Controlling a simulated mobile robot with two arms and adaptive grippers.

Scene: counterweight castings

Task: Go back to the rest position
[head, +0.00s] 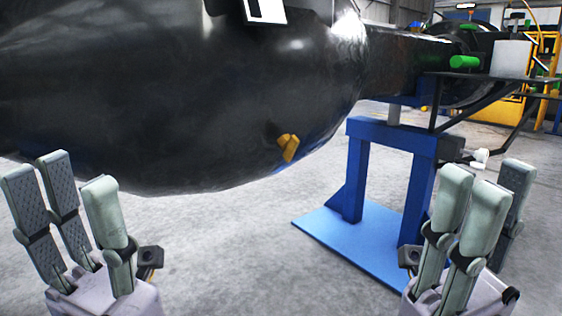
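My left gripper (72,205) is at the lower left, with its fingers pointing up and spread apart. Nothing shows between them. My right gripper (477,210) is at the lower right, also with its fingers up and apart, and it looks empty. A large black rounded casting (190,90) fills the upper left and centre. The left fingertips overlap its lower edge in the picture; I cannot tell how near they are. A small orange-yellow piece (288,147) sits on the casting's lower right side. The casting's underside beyond the edge is hidden.
A blue stand (361,170) with a blue base plate (345,238) stands right of centre, under the casting's narrower end. A dark platform frame (475,95) and yellow equipment (495,107) are at the upper right. Grey floor (235,245) is clear between my grippers.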

